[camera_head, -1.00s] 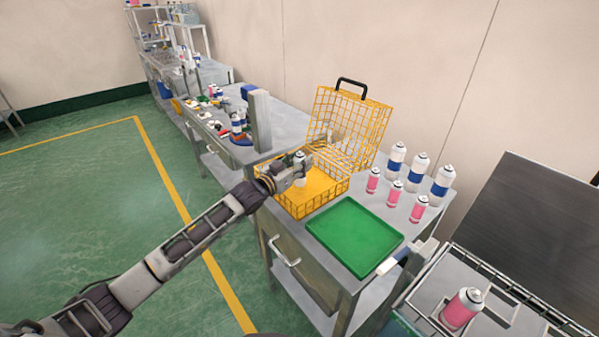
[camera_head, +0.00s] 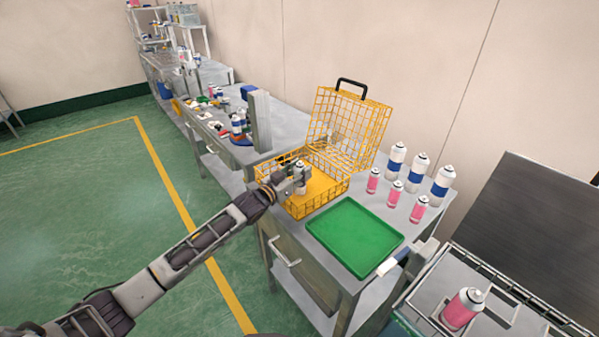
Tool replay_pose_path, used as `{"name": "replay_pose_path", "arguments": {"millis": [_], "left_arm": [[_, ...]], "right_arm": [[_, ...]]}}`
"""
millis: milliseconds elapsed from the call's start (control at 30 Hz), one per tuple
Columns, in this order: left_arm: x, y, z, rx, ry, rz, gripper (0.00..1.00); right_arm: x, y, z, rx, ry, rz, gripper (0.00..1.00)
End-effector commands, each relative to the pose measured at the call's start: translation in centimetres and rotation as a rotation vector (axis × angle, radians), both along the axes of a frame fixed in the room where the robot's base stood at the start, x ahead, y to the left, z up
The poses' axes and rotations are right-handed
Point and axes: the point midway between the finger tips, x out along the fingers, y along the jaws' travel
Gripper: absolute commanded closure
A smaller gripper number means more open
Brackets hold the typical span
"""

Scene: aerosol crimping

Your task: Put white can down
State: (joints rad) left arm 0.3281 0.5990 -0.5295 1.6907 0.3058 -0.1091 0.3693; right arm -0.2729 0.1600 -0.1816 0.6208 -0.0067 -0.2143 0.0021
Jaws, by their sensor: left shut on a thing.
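The white can (camera_head: 300,180) is upright at the yellow wire basket (camera_head: 320,206), whose lid stands open at the back. My left gripper (camera_head: 297,184) reaches in from the left over the basket's near-left side and is shut on the can. The can's base is partly hidden by the gripper, so I cannot tell whether it touches the basket floor. My right gripper is not in view.
A green tray (camera_head: 354,237) lies empty on the metal table, right of the basket. Pink cans (camera_head: 395,194) and white-blue cans (camera_head: 418,172) stand behind it. A pink can (camera_head: 462,308) stands in a rack at lower right.

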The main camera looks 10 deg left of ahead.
Motion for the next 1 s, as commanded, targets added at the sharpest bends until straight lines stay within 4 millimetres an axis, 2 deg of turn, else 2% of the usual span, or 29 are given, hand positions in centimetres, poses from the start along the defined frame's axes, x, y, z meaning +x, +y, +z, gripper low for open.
{"name": "replay_pose_path", "arguments": {"millis": [133,167,300,667,1000], "left_arm": [[0.0,0.0,-0.2,0.0,-0.001,0.0,1.0],[0.0,0.0,-0.3,0.0,0.0,0.0,0.6],[0.0,0.0,-0.3,0.0,0.001,0.0,0.42],[0.0,0.0,-0.2,0.0,0.0,0.0,0.41],[-1.0,0.5,-0.1,0.0,0.001,0.0,0.41]], "right_arm": [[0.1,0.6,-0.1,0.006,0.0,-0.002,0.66],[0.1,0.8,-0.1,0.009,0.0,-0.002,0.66],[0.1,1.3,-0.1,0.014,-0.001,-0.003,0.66],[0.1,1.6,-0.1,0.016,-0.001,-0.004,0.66],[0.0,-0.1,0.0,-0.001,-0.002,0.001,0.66]]}}
